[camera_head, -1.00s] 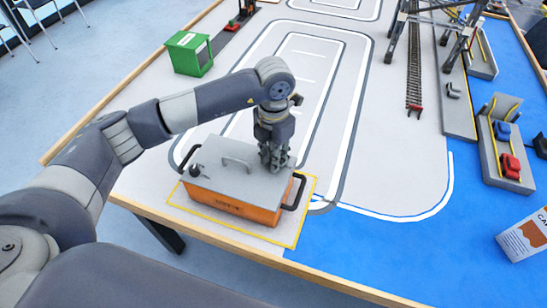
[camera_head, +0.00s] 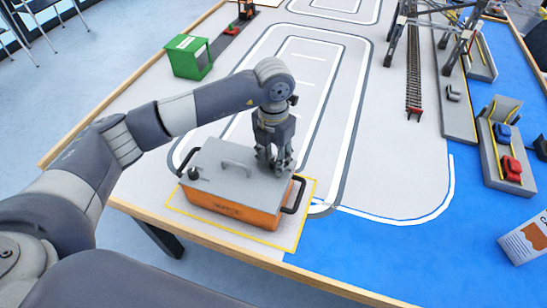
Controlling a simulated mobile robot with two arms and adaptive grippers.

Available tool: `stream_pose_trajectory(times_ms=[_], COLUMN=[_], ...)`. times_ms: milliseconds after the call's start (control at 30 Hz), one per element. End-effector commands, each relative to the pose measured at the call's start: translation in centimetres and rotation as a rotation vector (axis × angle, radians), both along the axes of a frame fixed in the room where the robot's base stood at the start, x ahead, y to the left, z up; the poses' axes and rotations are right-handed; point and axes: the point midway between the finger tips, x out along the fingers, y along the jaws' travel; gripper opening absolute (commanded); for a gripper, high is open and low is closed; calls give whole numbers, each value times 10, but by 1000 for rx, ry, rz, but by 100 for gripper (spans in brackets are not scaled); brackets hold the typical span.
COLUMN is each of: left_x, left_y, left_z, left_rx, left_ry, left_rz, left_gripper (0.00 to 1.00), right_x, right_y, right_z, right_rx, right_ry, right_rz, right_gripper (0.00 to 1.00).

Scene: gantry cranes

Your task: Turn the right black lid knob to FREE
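The orange box (camera_head: 232,207) with a grey lid (camera_head: 222,172) sits inside a yellow outline near the table's front edge. A black knob (camera_head: 194,173) shows at the lid's left end, and a grey handle bar (camera_head: 236,165) stands between. My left gripper (camera_head: 275,168) points straight down onto the right end of the lid. The right knob is hidden behind its fingers. I cannot tell whether the fingers are closed on it. No FREE marking can be read. My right gripper is not in view.
Black side handles (camera_head: 294,195) stick out from the box. A green container (camera_head: 188,56) stands at the back left, and a crane frame (camera_head: 432,22) at the back right. A white carton (camera_head: 526,238) is at the right. The grey table between is clear.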

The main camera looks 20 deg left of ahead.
Motion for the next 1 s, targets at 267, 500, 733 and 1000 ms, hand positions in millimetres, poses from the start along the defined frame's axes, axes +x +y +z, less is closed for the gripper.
stream_pose_trajectory(times_ms=[267,500,733,1000], left_x=[-1,0,1,0], left_y=[0,0,0,0], left_z=[-1,20,69,111], left_rx=[1,0,0,0], left_ry=[2,-2,-4,0], left_rz=[-1,-2,-1,-1], left_gripper=[42,42,42,42], right_x=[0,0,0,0], right_y=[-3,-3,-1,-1], right_z=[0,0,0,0], right_rx=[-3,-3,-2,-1], right_ry=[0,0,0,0], right_rz=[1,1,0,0], right_gripper=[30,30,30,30])
